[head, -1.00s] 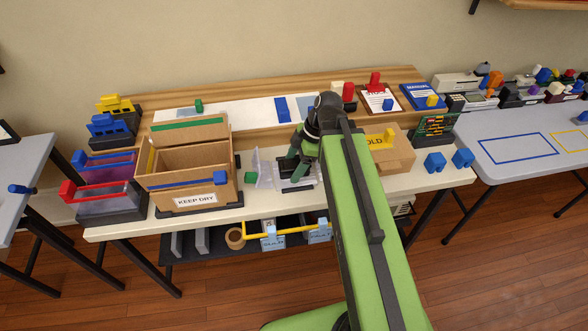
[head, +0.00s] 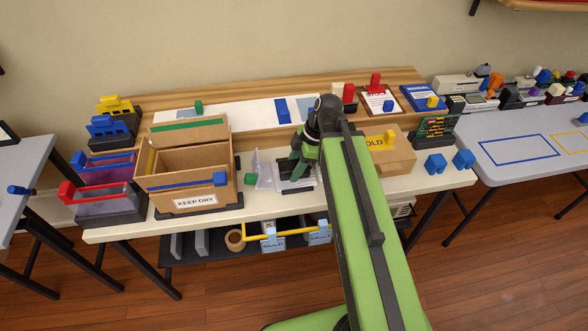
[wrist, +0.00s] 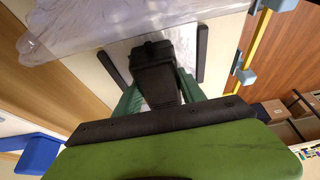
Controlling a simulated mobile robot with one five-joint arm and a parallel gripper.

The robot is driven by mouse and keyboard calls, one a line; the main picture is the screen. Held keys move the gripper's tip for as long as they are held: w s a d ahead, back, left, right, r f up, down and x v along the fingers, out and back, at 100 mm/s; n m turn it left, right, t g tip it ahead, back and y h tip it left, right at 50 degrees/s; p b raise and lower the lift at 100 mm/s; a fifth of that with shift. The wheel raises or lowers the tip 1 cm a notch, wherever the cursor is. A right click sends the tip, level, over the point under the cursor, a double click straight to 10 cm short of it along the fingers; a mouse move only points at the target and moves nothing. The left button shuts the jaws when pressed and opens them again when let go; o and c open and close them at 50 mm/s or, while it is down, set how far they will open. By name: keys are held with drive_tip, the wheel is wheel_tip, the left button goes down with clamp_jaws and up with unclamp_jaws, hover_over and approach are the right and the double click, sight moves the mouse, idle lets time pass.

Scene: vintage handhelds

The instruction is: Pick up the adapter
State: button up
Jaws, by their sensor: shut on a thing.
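The adapter (wrist: 153,66) is a black, blocky piece in the wrist view, between the two green fingers of my gripper (wrist: 160,92). The gripper is shut on it. Behind it in that view is a pale grey holder surface with dark side bars (wrist: 203,52). In the head view my gripper (head: 299,166) is over this small holder on the cream table, right of the clear plastic bag.
The clear plastic bag (wrist: 90,25) lies close beside the holder. An open cardboard box (head: 190,178) marked KEEP DRY stands to the left. A closed carton (head: 392,156) stands right of my arm. A yellow rail (head: 285,233) runs below the table's front edge.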

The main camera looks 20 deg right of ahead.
sight(295, 165)
clamp_jaws()
wheel_tip(295, 165, up, 11)
drive_tip(key=p, duration=1)
drive_tip(key=shift+f+p, duration=0.15)
drive_tip(key=shift+p, duration=0.2)
drive_tip(key=shift+f, duration=0.1)
drive_tip(key=shift+d, duration=0.15)
